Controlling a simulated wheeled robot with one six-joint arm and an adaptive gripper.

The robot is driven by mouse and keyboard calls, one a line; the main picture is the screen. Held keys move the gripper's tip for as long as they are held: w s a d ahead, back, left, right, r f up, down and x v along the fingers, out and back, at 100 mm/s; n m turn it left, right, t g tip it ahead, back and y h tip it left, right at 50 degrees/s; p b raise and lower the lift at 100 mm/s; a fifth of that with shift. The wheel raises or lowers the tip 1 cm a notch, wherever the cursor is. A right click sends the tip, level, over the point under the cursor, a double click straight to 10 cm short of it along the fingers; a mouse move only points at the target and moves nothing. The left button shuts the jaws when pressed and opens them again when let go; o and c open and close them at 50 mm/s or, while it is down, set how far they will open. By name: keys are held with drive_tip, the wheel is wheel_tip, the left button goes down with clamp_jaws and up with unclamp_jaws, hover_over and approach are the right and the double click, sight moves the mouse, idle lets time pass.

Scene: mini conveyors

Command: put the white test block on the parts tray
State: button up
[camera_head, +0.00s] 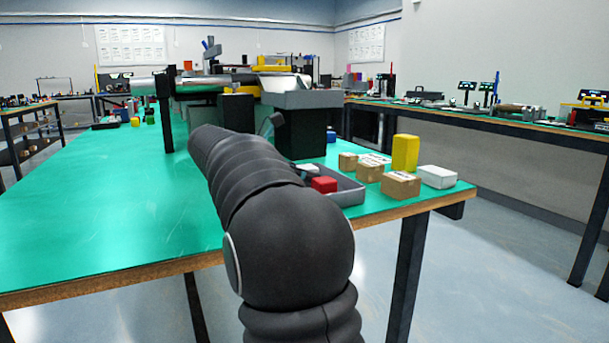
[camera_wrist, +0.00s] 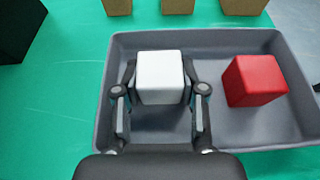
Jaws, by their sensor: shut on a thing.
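The white test block (camera_wrist: 160,77) is between the two fingers of my gripper (camera_wrist: 160,92) in the wrist view. My gripper is shut on it, within the outline of the grey parts tray (camera_wrist: 215,42), in its left part. I cannot tell whether the block touches the tray floor. In the head view the tray (camera_head: 350,197) is near the table's right end, partly hidden by my arm. A bit of the white block (camera_head: 308,169) shows there, and my gripper is mostly hidden behind my arm.
A red block (camera_wrist: 254,80) lies in the tray's right part. Beyond the tray are several cardboard boxes (camera_head: 400,187), a yellow block (camera_head: 405,153) and a white box (camera_head: 437,177). A dark conveyor stand (camera_head: 300,133) rises behind the tray. The green table (camera_head: 110,210) is clear at left.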

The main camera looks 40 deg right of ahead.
drive_tip(key=shift+f, duration=0.15)
drive_tip(key=o, duration=1.2)
drive_tip(key=shift+c, duration=0.2)
drive_tip(key=shift+a+r, duration=0.2)
drive_tip(key=shift+r, duration=0.05)
drive_tip(key=p+v, duration=0.1)
drive_tip(key=v, duration=1)
drive_tip(key=shift+w+a, duration=0.1)
drive_tip(key=shift+a, duration=0.2)
